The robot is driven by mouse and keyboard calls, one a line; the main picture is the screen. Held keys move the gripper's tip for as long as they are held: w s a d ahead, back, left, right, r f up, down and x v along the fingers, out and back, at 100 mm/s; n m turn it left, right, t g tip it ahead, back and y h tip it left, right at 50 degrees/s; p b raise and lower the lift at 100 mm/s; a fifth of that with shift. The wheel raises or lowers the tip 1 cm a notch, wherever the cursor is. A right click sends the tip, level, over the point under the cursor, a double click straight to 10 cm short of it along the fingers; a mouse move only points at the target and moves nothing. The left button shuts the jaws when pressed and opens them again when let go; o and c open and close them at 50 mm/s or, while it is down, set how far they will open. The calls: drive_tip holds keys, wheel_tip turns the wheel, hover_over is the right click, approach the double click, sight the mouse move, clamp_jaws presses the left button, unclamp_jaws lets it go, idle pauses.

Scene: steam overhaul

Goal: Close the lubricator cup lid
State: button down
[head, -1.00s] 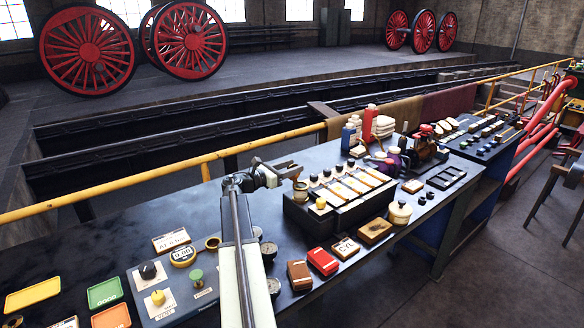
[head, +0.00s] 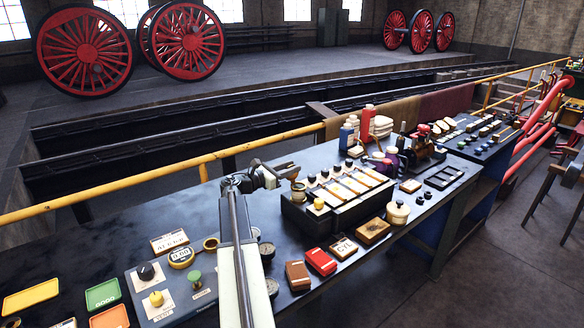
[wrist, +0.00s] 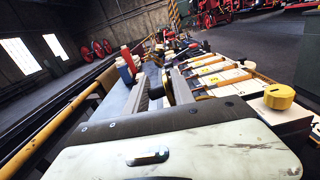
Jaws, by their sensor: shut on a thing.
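The lubricator cup (head: 299,194) is a small brass cup at the left end of the black box with several white-topped sections. My gripper (head: 290,169) is just above and beside this cup, at its back left. Its fingers point right and are shut on a small brass part at the cup's top, which looks like the lid. The fingers hide most of the lid, so its angle cannot be told. In the wrist view my gripper (wrist: 164,80) shows its two grey fingers close together, and the cup cannot be made out there.
The black box (head: 330,212) has a yellow knob (wrist: 279,96) at its near left corner. Red (head: 321,262) and brown (head: 298,275) blocks and a cream pot (head: 398,212) lie in front. A yellow rail (head: 262,140) runs behind the bench.

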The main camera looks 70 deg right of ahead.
drive_tip(key=m, duration=0.1)
drive_tip(key=s+a+m, duration=0.1)
drive_tip(key=m, duration=0.1)
drive_tip(key=shift+r, duration=0.15)
drive_tip(key=s+m, duration=0.1)
drive_tip(key=m, duration=0.1)
drive_tip(key=a+m, duration=0.1)
drive_tip(key=m, duration=0.1)
drive_tip(key=s+m, duration=0.1)
drive_tip(key=m, duration=0.2)
drive_tip(key=shift+s+a+f, duration=0.3)
drive_tip(key=shift+s+a+f+m+b, duration=0.1)
drive_tip(key=shift+s+f+m+b, duration=0.1)
drive_tip(key=shift+m, duration=0.55)
drive_tip(key=shift+s+a+f+m+b, duration=0.15)
drive_tip(key=shift+s+m+b, duration=0.1)
drive_tip(key=shift+m, duration=0.45)
drive_tip(key=shift+s+a+f+m+b, duration=0.1)
drive_tip(key=shift+s+f+m+b, duration=0.1)
drive_tip(key=shift+m, duration=0.55)
drive_tip(key=c, duration=1.3)
unclamp_jaws()
drive_tip(key=shift+o, duration=0.3)
drive_tip(key=shift+s+a+r, duration=0.1)
drive_tip(key=shift+a, duration=0.05)
